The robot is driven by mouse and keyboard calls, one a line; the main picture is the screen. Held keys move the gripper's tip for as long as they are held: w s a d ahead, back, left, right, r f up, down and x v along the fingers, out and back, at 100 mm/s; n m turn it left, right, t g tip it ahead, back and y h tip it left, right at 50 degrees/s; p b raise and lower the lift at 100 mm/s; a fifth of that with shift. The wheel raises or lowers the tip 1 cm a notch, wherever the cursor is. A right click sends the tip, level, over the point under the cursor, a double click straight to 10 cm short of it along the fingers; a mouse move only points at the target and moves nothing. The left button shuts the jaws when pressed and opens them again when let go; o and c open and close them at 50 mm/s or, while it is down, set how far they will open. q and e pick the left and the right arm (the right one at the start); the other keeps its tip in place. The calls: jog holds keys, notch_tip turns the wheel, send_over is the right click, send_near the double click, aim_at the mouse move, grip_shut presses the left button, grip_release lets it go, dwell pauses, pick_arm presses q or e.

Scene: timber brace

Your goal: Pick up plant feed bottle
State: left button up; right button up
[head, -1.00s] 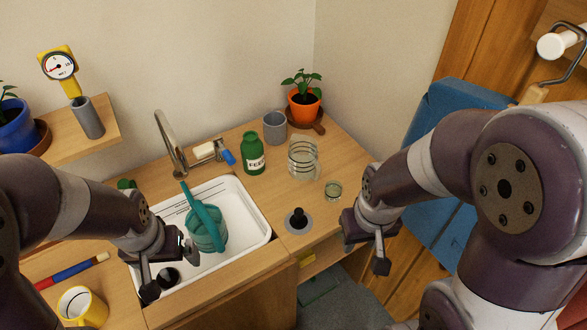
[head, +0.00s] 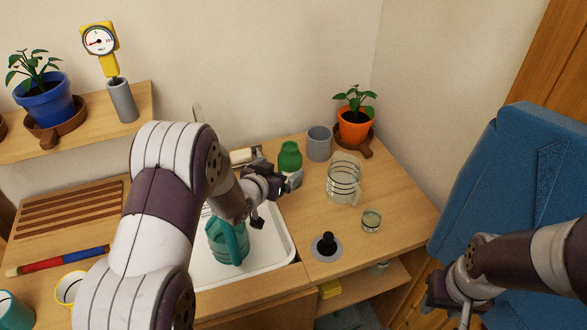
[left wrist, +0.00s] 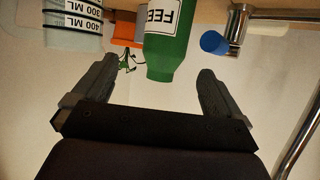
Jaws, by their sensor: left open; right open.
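The green plant feed bottle (head: 289,160) stands upright on the counter behind the sink's right corner. My left gripper (head: 278,185) is open just in front of it and hides its lower part in the head view. In the left wrist view the bottle (left wrist: 168,50), with a white label, appears upside down between the two open fingers of my left gripper (left wrist: 155,90), a little beyond their tips. I cannot tell whether they touch it. My right gripper (head: 455,300) is open and empty at the lower right, away from the bottle.
A glass measuring jug (head: 343,182), a grey cup (head: 319,143) and an orange potted plant (head: 354,125) stand right of the bottle. A teal watering can (head: 226,243) sits in the white sink (head: 277,246). A small glass jar (head: 371,221) stands near the counter's right edge.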

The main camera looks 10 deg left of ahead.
aim_at(286, 162)
pick_arm(q)
jog(key=x, duration=0.9)
jog(key=shift+w+a+r, duration=0.1)
jog(key=shift+w+a, duration=0.1)
jog(key=shift+a, duration=0.15)
jog(key=shift+s+r, duration=0.1)
jog(key=c, duration=1.3)
